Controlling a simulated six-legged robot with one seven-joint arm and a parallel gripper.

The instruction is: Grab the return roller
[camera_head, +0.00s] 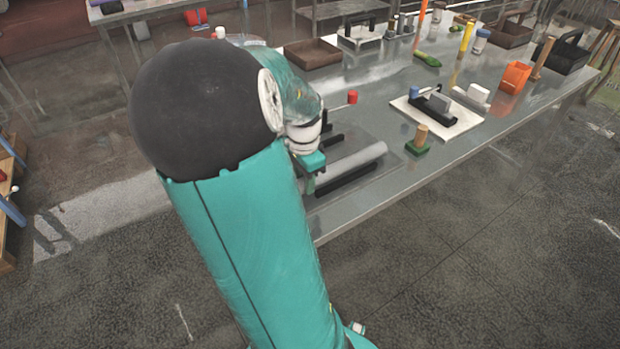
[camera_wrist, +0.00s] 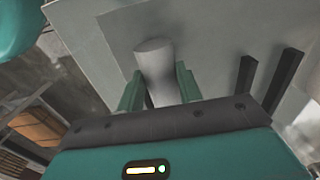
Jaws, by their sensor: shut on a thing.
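The return roller (camera_head: 352,161) is a light grey cylinder near the front edge of the metal table, beside a black bar (camera_head: 348,181). In the wrist view the roller (camera_wrist: 154,60) runs between the two green fingers of my gripper (camera_wrist: 159,84), and the fingers are shut on it. In the head view my gripper (camera_head: 312,180) is at the roller's left end, partly hidden by my own arm. Whether the roller is clear of its seat cannot be told.
A green-based wooden peg (camera_head: 421,136) stands right of the roller, and a white board (camera_head: 453,121) with black and grey parts lies beyond it. A red-tipped lever (camera_head: 352,97) stands behind. Two black bars (camera_wrist: 265,76) show at the right in the wrist view.

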